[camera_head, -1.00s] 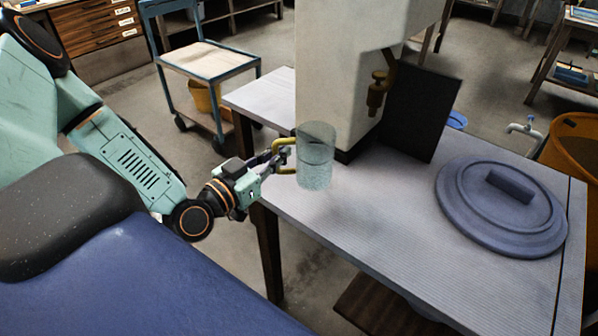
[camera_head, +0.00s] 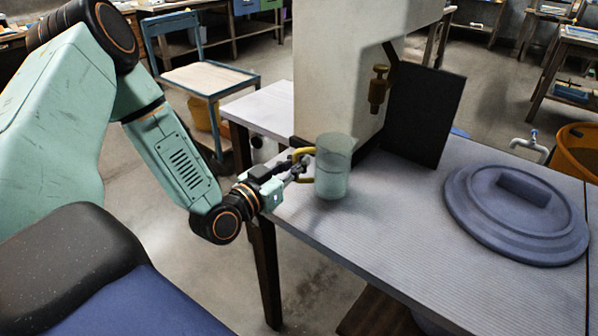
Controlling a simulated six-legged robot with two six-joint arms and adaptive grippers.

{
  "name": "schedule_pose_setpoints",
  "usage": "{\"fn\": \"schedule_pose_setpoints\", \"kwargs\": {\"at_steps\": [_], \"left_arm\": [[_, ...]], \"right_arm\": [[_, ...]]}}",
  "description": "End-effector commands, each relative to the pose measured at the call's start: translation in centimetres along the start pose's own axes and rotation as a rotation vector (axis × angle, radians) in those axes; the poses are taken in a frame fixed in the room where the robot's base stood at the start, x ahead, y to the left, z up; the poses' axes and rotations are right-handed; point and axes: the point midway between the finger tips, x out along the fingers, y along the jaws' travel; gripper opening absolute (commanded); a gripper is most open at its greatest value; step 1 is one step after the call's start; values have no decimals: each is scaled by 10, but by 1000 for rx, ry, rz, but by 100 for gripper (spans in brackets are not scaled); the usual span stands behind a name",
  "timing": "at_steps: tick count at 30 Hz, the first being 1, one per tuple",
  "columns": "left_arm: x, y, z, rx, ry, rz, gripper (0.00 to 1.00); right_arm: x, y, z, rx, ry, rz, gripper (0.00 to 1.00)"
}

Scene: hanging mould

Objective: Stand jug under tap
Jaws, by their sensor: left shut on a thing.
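The jug (camera_head: 333,168) is a clear, glassy cylinder with a yellow handle (camera_head: 303,153) on its left side. It is upright at the near left part of the grey ribbed table, in front of the pale block. My left gripper (camera_head: 297,166) is shut on the jug's handle. I cannot tell whether the jug's base touches the table. The brass tap (camera_head: 378,88) sticks out from the right side of the pale block (camera_head: 340,75), behind and to the right of the jug. My right gripper is not in view.
A dark upright panel (camera_head: 425,115) stands on the table right of the tap. A round blue lid (camera_head: 517,212) lies at the table's right (camera_head: 400,245). The tabletop between jug and lid is clear. A blue trolley (camera_head: 210,79) stands behind on the left.

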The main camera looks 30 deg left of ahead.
Motion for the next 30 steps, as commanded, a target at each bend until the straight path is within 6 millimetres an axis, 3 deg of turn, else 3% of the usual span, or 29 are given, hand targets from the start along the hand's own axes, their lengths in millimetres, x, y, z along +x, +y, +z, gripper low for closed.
{"fn": "schedule_pose_setpoints", "kwargs": {"at_steps": [3, 16, 17, 25, 30], "left_arm": [[4, 1, 11, 1, 1, 2, 0], [4, 0, 14, 0, 0, 1, 0], [4, 0, 14, 0, 0, 1, 11], [4, 0, 13, 0, 0, 1, 34], [4, 0, 13, 0, 0, 1, 34]], "right_arm": [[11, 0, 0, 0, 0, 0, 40], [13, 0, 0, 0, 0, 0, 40], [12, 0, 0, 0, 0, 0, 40], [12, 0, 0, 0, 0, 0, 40], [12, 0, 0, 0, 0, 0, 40]]}}
